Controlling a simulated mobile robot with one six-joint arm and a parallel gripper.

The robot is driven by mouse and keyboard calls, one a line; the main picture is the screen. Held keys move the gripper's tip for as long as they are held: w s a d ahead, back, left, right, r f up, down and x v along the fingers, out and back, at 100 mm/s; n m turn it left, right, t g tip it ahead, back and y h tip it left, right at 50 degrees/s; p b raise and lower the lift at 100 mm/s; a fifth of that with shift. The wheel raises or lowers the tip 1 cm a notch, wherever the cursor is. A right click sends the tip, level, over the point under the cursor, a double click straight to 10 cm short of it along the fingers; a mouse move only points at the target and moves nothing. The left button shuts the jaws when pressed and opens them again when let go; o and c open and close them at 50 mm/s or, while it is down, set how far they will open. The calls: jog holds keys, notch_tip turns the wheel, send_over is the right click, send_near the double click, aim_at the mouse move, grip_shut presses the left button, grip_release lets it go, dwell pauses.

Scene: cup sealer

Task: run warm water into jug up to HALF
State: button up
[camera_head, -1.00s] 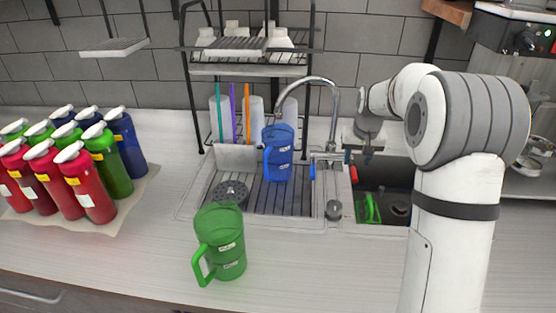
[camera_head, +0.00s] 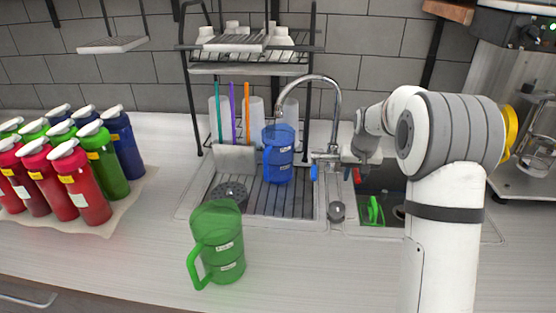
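A green jug (camera_head: 217,243) with a left-side handle and a white label stands on the counter in front. The tap has a blue lever (camera_head: 314,172) on the left and a red lever (camera_head: 356,175) on the right. My gripper (camera_head: 360,160) points down beside the tap, close to the red lever. Its fingers are small and partly hidden, so contact and opening are unclear. No water stream or water level can be made out.
Several capped bottles (camera_head: 75,187) stand on a mat at the left. A rack (camera_head: 248,68) with cups stands behind the sink. The right basin (camera_head: 384,207) holds a green object. A machine (camera_head: 520,110) stands far right. The front counter is clear beside the green jug.

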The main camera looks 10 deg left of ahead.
jog(key=c, duration=0.6)
jog(key=shift+r, duration=0.1)
